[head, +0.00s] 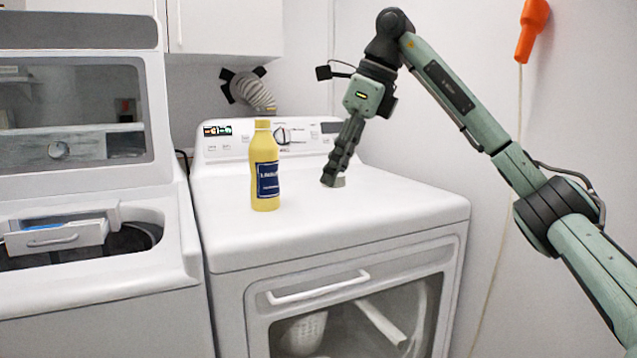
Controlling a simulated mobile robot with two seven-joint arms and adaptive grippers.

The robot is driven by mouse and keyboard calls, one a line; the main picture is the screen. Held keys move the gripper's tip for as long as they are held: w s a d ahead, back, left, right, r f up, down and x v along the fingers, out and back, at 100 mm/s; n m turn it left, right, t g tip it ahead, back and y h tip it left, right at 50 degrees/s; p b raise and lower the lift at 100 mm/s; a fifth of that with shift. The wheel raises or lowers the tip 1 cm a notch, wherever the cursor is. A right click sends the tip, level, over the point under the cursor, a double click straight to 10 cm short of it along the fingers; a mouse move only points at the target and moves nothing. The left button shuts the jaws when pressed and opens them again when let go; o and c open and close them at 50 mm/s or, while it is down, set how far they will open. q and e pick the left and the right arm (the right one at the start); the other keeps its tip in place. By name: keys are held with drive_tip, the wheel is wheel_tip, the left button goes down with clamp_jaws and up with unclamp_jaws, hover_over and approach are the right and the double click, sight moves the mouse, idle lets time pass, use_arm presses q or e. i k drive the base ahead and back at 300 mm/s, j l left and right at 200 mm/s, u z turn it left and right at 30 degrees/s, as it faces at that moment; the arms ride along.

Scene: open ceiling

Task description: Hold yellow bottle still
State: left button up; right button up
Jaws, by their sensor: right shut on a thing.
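The yellow bottle (264,165) stands upright on the white top of the right-hand machine, left of its middle. It has a yellow cap and a dark blue label with pale writing. My right gripper (335,178) points down at the machine top, to the right of the bottle and clearly apart from it. Its fingers are shut on a small grey thing (340,182) at the tips, mostly hidden by the fingers. My left gripper is out of view.
The bottle stands on a front-loading machine (400,215) with a control panel (225,145) behind. An open top-loading washer (150,275) stands at the left. A silver duct (255,93) and an orange thing on a cord (532,28) are on the walls. The machine top's front is clear.

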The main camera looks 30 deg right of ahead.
sight(264, 154)
drive_tip(key=i+l, duration=0.7)
drive_tip(key=i, duration=0.2)
